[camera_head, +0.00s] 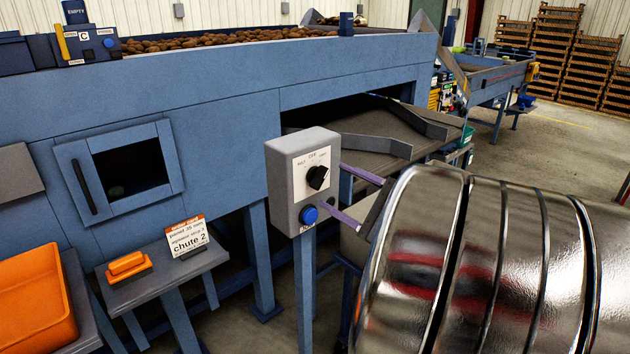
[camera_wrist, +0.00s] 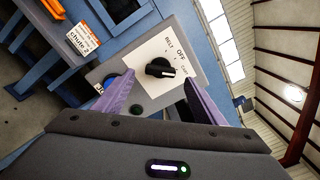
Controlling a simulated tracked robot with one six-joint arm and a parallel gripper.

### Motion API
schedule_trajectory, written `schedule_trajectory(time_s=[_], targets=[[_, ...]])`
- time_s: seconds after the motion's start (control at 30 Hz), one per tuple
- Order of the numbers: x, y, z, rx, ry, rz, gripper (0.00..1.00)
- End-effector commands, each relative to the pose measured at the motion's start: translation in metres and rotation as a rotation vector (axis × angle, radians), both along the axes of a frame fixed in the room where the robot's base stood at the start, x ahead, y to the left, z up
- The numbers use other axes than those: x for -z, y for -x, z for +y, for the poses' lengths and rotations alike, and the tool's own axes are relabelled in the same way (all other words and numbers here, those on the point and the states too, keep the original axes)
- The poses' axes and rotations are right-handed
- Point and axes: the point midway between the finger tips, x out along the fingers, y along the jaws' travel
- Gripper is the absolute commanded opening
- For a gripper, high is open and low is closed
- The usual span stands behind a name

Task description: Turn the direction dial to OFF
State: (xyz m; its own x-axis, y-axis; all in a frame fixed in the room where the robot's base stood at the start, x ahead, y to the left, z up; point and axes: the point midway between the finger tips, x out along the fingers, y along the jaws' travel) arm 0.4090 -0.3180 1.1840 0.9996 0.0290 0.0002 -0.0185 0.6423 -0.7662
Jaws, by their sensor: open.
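The direction dial (camera_head: 317,177) is a black knob on a white label plate on the front of a grey control box (camera_head: 290,180). In the wrist view the dial (camera_wrist: 160,68) lies ahead between the finger lines, with BELT, OFF and CART printed around it. Its white mark points right, toward the CART side, and not at OFF. My gripper (camera_head: 336,188) has two purple fingers, spread apart and empty, at the box's right side in the head view. In the wrist view my gripper (camera_wrist: 158,88) shows both fingertips short of the dial, with no contact visible.
A blue button (camera_head: 308,215) sits below the dial. The box stands on a blue post (camera_head: 304,290) before the blue grader (camera_head: 220,90). An orange bin (camera_head: 35,300) and a chute 2 sign (camera_head: 187,238) are at left. Stacked crates (camera_head: 560,50) stand far right.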

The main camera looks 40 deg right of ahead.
Motion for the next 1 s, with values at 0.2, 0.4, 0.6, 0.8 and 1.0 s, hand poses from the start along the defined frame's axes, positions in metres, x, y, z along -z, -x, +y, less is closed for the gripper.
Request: schedule_trajectory(time_s=[0.2, 0.4, 0.6, 0.8, 1.0], targets=[[0.0, -0.027, 0.001, -0.001, 0.0, 0.0, 0.64], [0.0, -0.045, 0.001, 0.0, -0.001, 0.0, 0.64], [0.0, -0.049, 0.001, 0.001, 0.0, 0.0, 0.64], [0.0, -0.048, 0.001, 0.002, 0.0, 0.001, 0.63], [0.0, -0.048, 0.001, 0.002, 0.0, 0.001, 0.49]])
